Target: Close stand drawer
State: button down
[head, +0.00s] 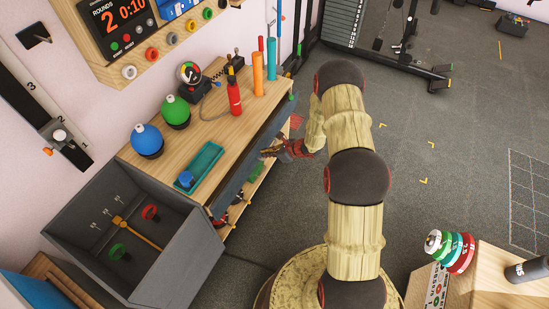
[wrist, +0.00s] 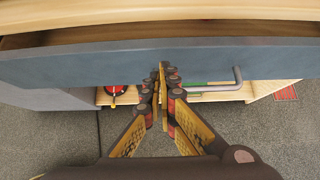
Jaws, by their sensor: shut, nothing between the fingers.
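The wooden stand (head: 215,122) is along the wall, left of my arm. Its long blue-grey drawer front (head: 237,184) runs under the top. In the wrist view the drawer (wrist: 80,65) is partly open, with a dark gap between its upper edge and the wooden top (wrist: 200,14). My gripper (head: 268,153) is shut and empty in front of the drawer. In the wrist view its fingertips (wrist: 163,70) overlap the lower middle of the drawer front; I cannot tell whether they touch it.
Blue and green kettlebell-like balls (head: 147,140), a teal tray (head: 199,166) and a red bottle (head: 234,97) stand on top. A grey open bin (head: 165,270) adjoins the near end. A lower shelf (wrist: 215,96) holds tools.

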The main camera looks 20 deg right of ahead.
aim_at(256, 151)
jog(key=shift+w+a, duration=0.5)
jog(key=shift+w, duration=0.05)
jog(key=shift+w+a+f+b, duration=0.1)
jog(key=shift+w+a+b, duration=0.35)
jog(key=shift+w+a, duration=0.5)
jog(key=shift+d, duration=0.2)
